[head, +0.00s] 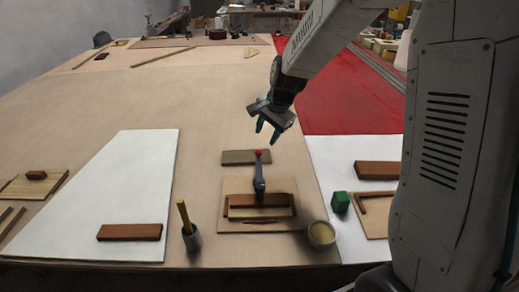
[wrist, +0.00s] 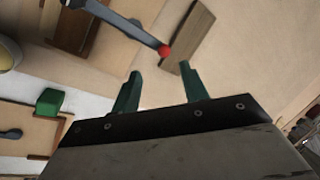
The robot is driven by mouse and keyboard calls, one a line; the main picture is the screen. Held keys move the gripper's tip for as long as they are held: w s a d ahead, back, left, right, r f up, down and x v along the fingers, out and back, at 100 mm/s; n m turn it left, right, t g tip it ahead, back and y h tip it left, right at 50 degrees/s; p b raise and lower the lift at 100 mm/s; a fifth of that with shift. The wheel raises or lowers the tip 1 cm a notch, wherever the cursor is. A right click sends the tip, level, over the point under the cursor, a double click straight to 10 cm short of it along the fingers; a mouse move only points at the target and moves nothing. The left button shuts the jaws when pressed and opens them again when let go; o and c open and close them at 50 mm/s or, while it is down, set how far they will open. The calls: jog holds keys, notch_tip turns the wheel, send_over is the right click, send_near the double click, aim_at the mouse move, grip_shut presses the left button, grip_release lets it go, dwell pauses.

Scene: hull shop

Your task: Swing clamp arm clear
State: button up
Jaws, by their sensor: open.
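The clamp arm (head: 259,176) is a dark grey lever with a red ball tip (head: 258,152). It lies over a brown wooden frame on a light board (head: 231,219), its red tip pointing away from the near table edge. In the wrist view the arm (wrist: 125,20) enters from the upper left, and its red tip (wrist: 165,50) is just beyond my fingertips. My gripper (head: 267,130) hangs above and behind the tip, its two green fingers apart with nothing between them. The fingers also show in the wrist view (wrist: 158,70). They look apart from the clamp arm.
A flat wooden block (head: 246,157) lies just behind the red tip. A cup with a yellow-handled tool (head: 192,240) stands left of the board, and a round pot (head: 321,234) and a green cube (head: 340,202) stand right. The table behind is mostly clear.

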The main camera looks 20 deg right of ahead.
aim_at(259, 150)
jog(key=shift+m, duration=0.3)
jog(key=x, duration=0.6)
jog(key=w+x, duration=0.1)
jog(key=x, duration=0.2)
grip_shut()
jog(key=shift+d, duration=0.1)
